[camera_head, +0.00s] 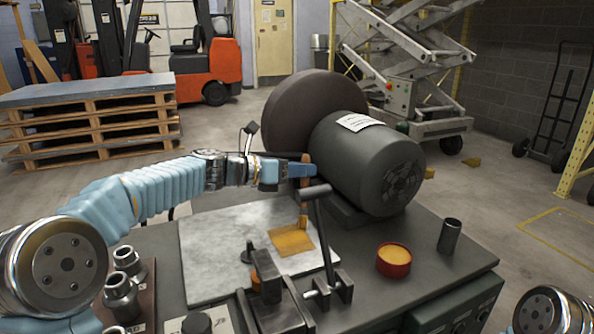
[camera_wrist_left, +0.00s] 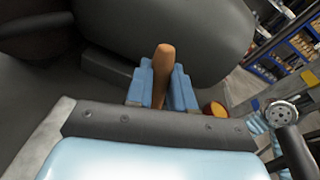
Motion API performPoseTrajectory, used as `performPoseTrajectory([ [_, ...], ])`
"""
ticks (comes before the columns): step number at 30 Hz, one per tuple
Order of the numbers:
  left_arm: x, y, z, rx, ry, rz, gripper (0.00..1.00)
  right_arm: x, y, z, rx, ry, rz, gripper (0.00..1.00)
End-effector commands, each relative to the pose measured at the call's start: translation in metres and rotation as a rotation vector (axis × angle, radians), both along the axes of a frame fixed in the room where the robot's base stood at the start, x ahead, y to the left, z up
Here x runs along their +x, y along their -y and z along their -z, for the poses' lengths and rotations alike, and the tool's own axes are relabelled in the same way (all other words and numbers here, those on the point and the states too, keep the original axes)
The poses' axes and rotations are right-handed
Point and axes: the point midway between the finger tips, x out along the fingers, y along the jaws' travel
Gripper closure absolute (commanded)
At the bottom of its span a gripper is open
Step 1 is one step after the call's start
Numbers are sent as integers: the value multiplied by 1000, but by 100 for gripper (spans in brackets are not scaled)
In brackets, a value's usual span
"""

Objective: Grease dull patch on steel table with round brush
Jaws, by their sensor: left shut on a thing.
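My left gripper (camera_head: 303,172) is shut on the wooden handle of the round brush (camera_head: 304,218). In the left wrist view the handle (camera_wrist_left: 164,72) stands between the two blue fingers (camera_wrist_left: 162,92). The brush points down, its lower end at the right edge of a yellow-brown patch (camera_head: 288,240). I cannot tell whether the bristles touch the surface. The patch lies on a pale metal plate (camera_head: 212,246) on the dark bench. A red tin (camera_head: 394,262) of yellow grease stands to the right. My right gripper is out of view.
A clamp with a dark T-shaped lever (camera_head: 322,235) rises in front of the patch. A large dark motor (camera_head: 365,160) stands close behind. A dark cup (camera_head: 449,236) is right of the tin. Metal fittings (camera_head: 122,290) sit at the left.

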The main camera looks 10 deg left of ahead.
Motion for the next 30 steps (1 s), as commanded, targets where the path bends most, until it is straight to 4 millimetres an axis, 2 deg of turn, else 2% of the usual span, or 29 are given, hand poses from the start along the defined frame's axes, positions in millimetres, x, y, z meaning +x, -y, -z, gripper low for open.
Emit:
performPoseTrajectory([
  [5,0,0,-8,0,3,0,100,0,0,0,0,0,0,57],
  [18,0,0,-56,-1,3,1,100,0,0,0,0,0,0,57],
  [30,0,0,-61,0,0,0,100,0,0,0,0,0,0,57],
])
